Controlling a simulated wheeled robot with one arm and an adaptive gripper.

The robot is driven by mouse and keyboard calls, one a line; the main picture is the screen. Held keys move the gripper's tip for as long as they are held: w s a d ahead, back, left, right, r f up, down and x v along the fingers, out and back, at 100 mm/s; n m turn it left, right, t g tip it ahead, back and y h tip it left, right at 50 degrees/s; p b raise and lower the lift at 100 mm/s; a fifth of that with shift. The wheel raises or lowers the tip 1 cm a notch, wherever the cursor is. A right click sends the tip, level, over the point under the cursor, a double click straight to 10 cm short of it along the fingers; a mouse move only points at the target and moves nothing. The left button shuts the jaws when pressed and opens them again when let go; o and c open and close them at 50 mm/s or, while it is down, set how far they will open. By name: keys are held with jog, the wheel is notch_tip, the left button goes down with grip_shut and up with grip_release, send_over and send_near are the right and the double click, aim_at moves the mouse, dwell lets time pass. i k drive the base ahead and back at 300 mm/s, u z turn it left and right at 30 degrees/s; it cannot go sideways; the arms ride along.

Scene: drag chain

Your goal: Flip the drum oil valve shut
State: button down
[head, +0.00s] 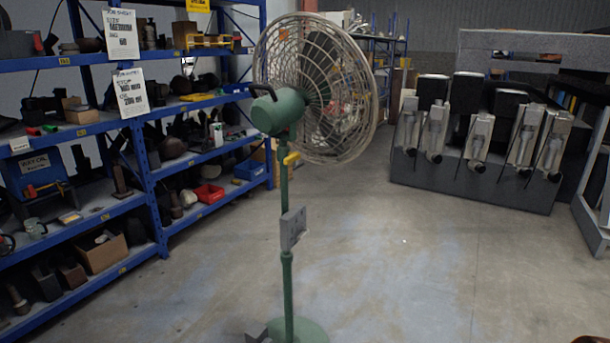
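I cannot make out a drum or an oil valve in the head view. On the left shelf sits a blue container (38,192) with a white label that seems to end in "OIL". I cannot tell whether it has a valve. My gripper is not in view.
A green pedestal fan (287,190) with a wire cage stands upright in the middle. Blue shelving (145,150) full of tools and boxes lines the left. Several grey machines (478,140) stand in a row on a dark base at the back right. The concrete floor (430,270) right of the fan is clear. A small brown shape (590,339) shows at the bottom right edge.

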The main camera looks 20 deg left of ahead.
aim_at(32, 193)
jog(key=i, duration=5.35)
jog(key=u, duration=3)
jog(key=i, duration=2.75)
jog(key=z, duration=0.05)
